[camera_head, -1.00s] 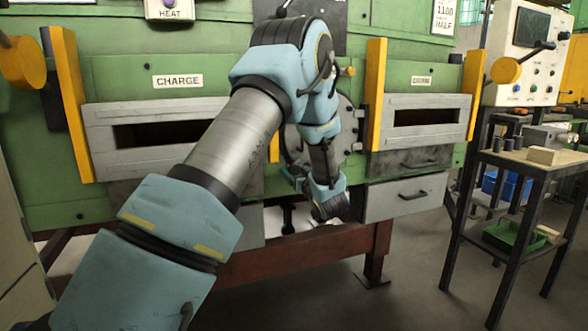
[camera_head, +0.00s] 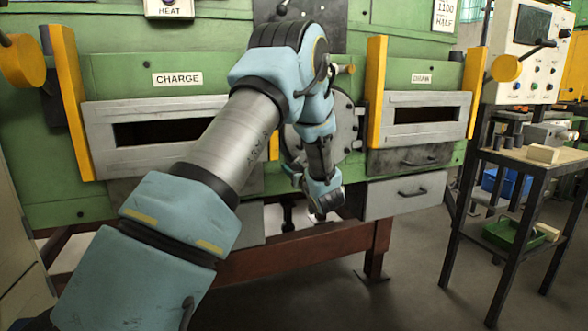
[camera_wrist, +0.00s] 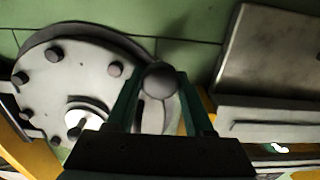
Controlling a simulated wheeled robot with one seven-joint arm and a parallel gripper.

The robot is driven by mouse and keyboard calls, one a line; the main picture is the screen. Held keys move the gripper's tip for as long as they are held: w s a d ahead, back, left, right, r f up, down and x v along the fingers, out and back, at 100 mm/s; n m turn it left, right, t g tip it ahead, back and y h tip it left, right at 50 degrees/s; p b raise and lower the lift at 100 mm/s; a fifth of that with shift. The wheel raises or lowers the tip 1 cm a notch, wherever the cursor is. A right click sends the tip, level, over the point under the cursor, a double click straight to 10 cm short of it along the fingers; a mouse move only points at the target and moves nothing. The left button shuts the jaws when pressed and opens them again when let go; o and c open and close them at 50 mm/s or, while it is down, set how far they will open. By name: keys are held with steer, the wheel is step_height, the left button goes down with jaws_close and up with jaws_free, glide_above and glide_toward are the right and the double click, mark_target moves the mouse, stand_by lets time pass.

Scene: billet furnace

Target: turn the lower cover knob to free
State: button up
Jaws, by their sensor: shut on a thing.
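In the wrist view, a round grey knob (camera_wrist: 159,81) sits between the two dark fingers of my gripper (camera_wrist: 158,90), at the edge of the round cover. My gripper is shut on it. The round pale cover (camera_wrist: 78,78) has several dark bolts round its rim and a pale hub low on its face. In the head view, the cover (camera_head: 347,133) is partly hidden behind my arm, and its right part shows. My gripper's fingers and the held knob are hidden there by my wrist. I cannot tell from these views how far the knob is turned.
The charge door (camera_head: 170,104) is left of the cover, and another slotted door (camera_head: 425,112) is right. Yellow posts (camera_head: 375,95) flank the doors. A drawer (camera_head: 405,196) with a handle lies below right. A work table (camera_head: 535,165) stands at the right; floor before the furnace is clear.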

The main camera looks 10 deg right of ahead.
jaws_close()
steer(key=shift+r+m, duration=0.1)
steer(key=shift+m, duration=0.2)
steer(key=m+p, duration=0.2)
steer(key=shift+d+m, duration=0.1)
steer(key=shift+m, duration=0.3)
steer(key=m+p, duration=0.3)
steer(key=m, duration=0.2)
steer(key=shift+d, duration=0.1)
steer(key=m+p, duration=0.2)
steer(key=m, duration=0.3)
steer(key=m+p, duration=0.1)
steer(key=m, duration=0.4)
steer(key=shift+f+p, duration=0.2)
steer(key=shift+p, duration=0.2)
steer(key=shift+m, duration=0.4)
